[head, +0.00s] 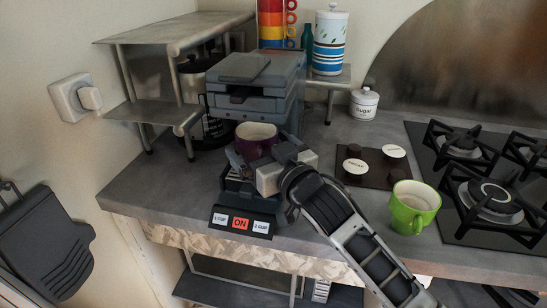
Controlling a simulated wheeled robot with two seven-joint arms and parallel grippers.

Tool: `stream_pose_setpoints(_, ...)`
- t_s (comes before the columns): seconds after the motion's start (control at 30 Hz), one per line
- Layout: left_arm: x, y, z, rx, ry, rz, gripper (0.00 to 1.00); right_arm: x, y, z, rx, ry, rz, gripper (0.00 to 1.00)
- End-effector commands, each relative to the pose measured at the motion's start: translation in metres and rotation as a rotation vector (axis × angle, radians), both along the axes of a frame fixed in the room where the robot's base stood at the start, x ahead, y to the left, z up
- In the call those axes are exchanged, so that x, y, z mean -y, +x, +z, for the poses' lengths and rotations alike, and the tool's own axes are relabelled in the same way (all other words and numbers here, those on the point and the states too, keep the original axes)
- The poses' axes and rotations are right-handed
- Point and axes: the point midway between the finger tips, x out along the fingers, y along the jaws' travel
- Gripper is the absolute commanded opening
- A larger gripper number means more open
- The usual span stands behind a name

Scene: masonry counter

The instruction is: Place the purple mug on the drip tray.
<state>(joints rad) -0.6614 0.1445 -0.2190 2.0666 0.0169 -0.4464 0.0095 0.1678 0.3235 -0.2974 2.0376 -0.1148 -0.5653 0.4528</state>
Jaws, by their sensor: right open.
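The purple mug (257,138) is in the coffee machine's front bay, below its dark head. It looks upright, with its rim and pale inside showing. My right gripper (262,157) is open at the mug's near side, with a dark finger left of the mug and another to its right. The gripper hides the mug's lower part, so I cannot tell whether the fingers touch it. The drip tray (236,186) is the machine's low dark base under the gripper, partly hidden. The mug's bottom appears over or on it; contact is hidden. My left gripper is not in view.
The coffee machine (254,85) stands on the grey counter, with a button panel (240,223) in front. A green mug (414,206) stands right of my arm, near a dark pod tray (372,168). The stove (485,180) is at right, a metal shelf (150,110) at left.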

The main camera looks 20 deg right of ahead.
Motion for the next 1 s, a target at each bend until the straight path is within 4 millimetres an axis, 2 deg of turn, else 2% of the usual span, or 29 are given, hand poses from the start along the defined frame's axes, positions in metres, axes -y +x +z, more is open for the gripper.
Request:
stream_pose_setpoints(0.5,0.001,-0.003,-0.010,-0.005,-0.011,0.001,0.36,0.019,-0.097,-0.003,-0.003,-0.001,0.000,1.00)
stream_pose_setpoints(0.7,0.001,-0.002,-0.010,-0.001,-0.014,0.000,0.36,0.022,-0.115,-0.001,-0.001,0.000,-0.001,1.00)
stream_pose_setpoints(1.0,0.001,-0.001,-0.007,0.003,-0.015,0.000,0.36,0.023,-0.117,0.000,0.000,0.000,-0.001,1.00)
